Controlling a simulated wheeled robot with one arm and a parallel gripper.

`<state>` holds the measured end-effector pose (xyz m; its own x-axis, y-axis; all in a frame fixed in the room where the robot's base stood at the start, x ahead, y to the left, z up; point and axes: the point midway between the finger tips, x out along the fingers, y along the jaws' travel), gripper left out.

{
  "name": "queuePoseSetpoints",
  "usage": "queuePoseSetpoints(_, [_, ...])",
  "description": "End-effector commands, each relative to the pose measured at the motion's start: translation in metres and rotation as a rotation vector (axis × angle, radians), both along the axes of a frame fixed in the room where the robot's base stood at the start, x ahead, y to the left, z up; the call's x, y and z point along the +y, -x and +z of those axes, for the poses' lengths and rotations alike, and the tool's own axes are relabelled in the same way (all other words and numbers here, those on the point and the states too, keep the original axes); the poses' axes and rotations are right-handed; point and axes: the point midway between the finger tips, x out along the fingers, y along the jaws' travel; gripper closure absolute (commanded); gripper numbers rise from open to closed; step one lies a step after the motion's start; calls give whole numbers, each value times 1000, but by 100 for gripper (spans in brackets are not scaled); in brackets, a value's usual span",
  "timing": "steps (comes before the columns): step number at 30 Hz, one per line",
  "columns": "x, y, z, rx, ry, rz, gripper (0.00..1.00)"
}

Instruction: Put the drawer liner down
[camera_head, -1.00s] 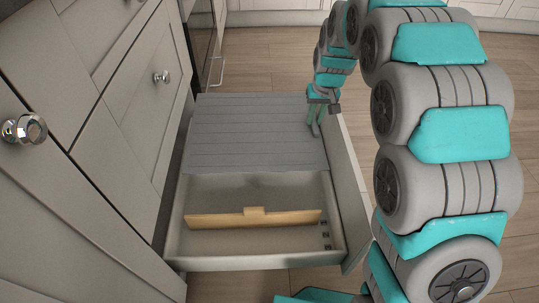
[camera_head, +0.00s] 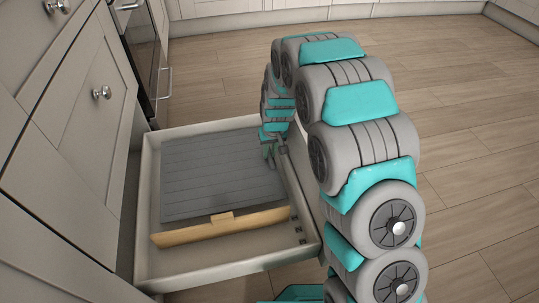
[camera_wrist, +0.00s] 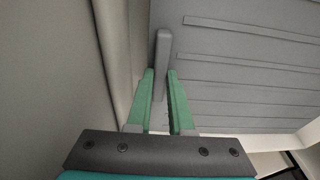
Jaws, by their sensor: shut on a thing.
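The drawer liner (camera_head: 215,175) is a flat grey ribbed panel. In the head view it lies inside the outline of the open drawer (camera_head: 205,273), behind the wooden divider (camera_head: 195,232). It looks level and low, but I cannot tell whether its whole underside touches the drawer floor. My gripper (camera_head: 270,158) is at the liner's right edge, beside the drawer's right wall. In the wrist view my gripper's green fingers (camera_wrist: 161,78) are shut on the grey raised grip (camera_wrist: 162,50) at the liner's edge. The liner's ribbed face (camera_wrist: 250,60) fills the right side there.
The cabinet front (camera_head: 85,130) with round knobs stands along the left. The drawer's front compartment, ahead of the divider, is empty. Small dark slots mark the drawer's right inner wall. Wooden floor (camera_head: 465,120) is clear to the right.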

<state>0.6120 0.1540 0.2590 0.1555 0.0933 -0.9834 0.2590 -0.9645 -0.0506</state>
Motion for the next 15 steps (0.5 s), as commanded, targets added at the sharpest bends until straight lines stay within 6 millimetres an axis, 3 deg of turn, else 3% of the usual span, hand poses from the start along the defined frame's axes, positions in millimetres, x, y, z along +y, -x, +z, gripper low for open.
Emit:
queuePoseSetpoints(3, [0,0,-13,0,0,0,100])
queuePoseSetpoints(15, [0,0,-17,1,0,0,100])
